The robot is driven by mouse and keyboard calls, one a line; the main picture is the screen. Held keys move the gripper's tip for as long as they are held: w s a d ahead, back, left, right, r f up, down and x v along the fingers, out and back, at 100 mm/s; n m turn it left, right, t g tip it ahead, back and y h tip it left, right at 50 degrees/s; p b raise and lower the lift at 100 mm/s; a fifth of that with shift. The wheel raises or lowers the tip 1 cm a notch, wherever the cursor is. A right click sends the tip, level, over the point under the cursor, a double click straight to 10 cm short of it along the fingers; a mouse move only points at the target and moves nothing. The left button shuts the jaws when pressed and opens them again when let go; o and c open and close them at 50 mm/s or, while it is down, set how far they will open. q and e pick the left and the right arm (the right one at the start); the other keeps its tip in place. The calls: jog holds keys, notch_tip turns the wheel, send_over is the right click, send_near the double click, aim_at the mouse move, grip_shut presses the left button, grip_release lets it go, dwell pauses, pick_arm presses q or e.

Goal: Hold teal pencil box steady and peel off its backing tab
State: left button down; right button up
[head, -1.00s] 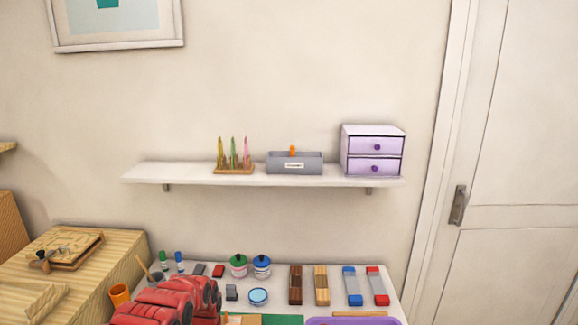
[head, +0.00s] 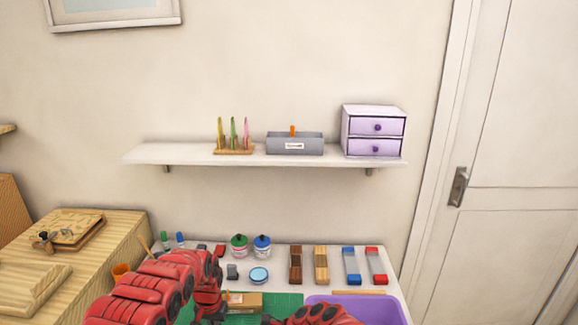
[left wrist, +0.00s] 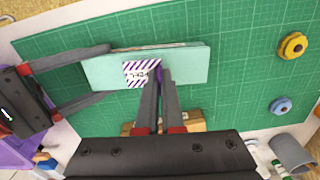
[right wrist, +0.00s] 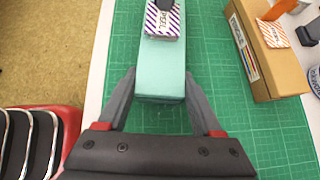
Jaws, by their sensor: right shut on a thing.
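The teal pencil box (left wrist: 190,66) lies on the green cutting mat, with a purple-striped tab (left wrist: 135,74) on its top face. The box also shows in the right wrist view (right wrist: 161,75), with the tab (right wrist: 161,24) towards its far end. My right gripper (right wrist: 160,95) is shut on the near end of the box, one finger along each side. My left gripper (left wrist: 158,74) has its fingertips close together at the tab's edge, with a purple sliver between them. Whether they pinch it is unclear. The head view hides the box behind my arms.
A cardboard box (right wrist: 268,50) stands beside the teal box. Yellow (left wrist: 292,45) and blue (left wrist: 281,105) round pieces lie on the mat (left wrist: 240,85). A purple tray (head: 355,306) is at the table's right front. Jars, stamps and blocks line the back.

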pick_arm(q)
jog(key=shift+r, duration=2)
pick_arm(e)
jog(key=shift+s, duration=0.1)
jog(key=o, duration=1.3)
